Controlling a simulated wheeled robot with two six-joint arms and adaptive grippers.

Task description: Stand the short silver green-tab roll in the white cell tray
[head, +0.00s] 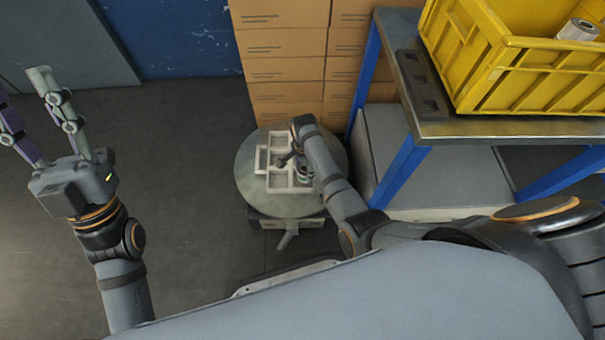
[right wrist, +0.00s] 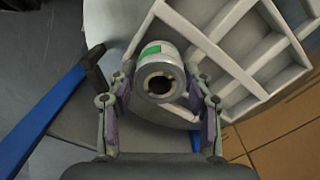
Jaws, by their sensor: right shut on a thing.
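The short silver roll (right wrist: 152,66) with a green tab shows in the right wrist view, its open core end facing the camera. My right gripper (right wrist: 158,76) is shut on it, one finger on each side. The white cell tray (right wrist: 215,52), with square compartments, lies just beyond and to the right of the roll, overlapping it in view. How high the roll is over the tray cannot be told. In the head view the tray (head: 262,160) sits on a round table, partly hidden by my right arm. My left gripper (head: 42,125) is open and empty, away at the left.
The round grey table (head: 246,187) stands in front of stacked cardboard boxes (head: 283,70). At right is a blue-legged bench (head: 450,128) with a yellow crate (head: 530,75) holding another roll (head: 578,31). The floor at left is clear.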

